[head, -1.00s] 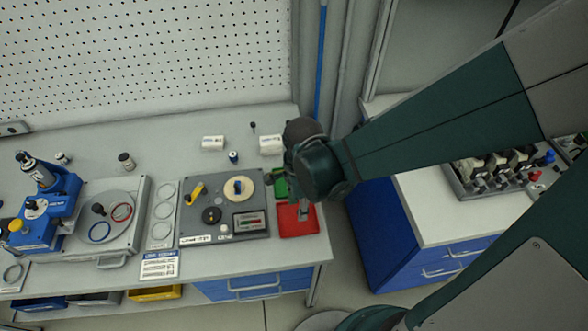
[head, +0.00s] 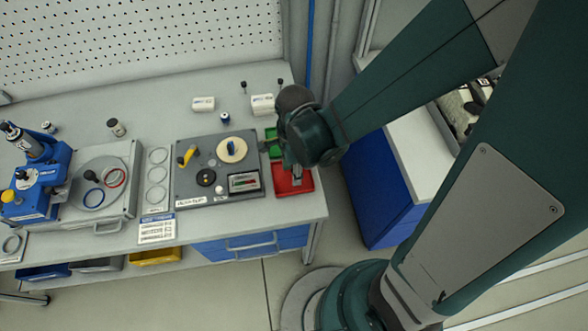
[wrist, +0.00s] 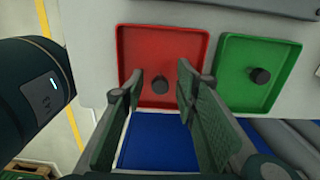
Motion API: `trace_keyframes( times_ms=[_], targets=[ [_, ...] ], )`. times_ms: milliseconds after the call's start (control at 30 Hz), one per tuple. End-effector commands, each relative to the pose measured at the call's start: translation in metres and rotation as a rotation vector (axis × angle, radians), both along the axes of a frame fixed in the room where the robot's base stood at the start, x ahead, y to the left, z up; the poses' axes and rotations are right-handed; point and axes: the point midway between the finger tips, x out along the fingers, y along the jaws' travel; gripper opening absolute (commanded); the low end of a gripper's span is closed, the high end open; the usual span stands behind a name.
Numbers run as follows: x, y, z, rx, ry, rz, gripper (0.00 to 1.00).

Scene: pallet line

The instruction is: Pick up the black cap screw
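A short black cylindrical piece, seemingly the black cap screw (wrist: 156,86), sits in the red tray (wrist: 128,45). A similar black piece (wrist: 261,75) is in the green tray (wrist: 285,98) beside it. My gripper (wrist: 161,77) is open and empty. Its two fingers point towards the red tray, with the piece in the gap between the fingertips in the picture; the height above it is unclear. In the head view my gripper (head: 296,173) hangs over the red tray (head: 304,185), hiding part of it and the piece inside.
A grey panel (head: 185,200) with a yellow handle and a cream disc lies left of the trays. White blocks (head: 203,104) and two small dark-headed pieces (head: 244,86) stand at the back. A blue device (head: 38,183) is far left. The bench edge is just in front.

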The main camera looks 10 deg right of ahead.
Motion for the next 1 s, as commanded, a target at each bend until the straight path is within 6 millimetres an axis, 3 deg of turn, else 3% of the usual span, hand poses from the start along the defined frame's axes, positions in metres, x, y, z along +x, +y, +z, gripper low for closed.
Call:
trace_keyframes(
  times_ms=[167, 367, 1000],
  targets=[
    [0.0000, 0.0000, 0.0000, 0.000, 0.000, 0.000, 0.30],
    [0.0000, 0.0000, 0.0000, 0.000, 0.000, 0.000, 0.06],
    [0.0004, 0.0001, 0.0061, 0.000, 0.000, 0.000, 0.05]
  ],
)
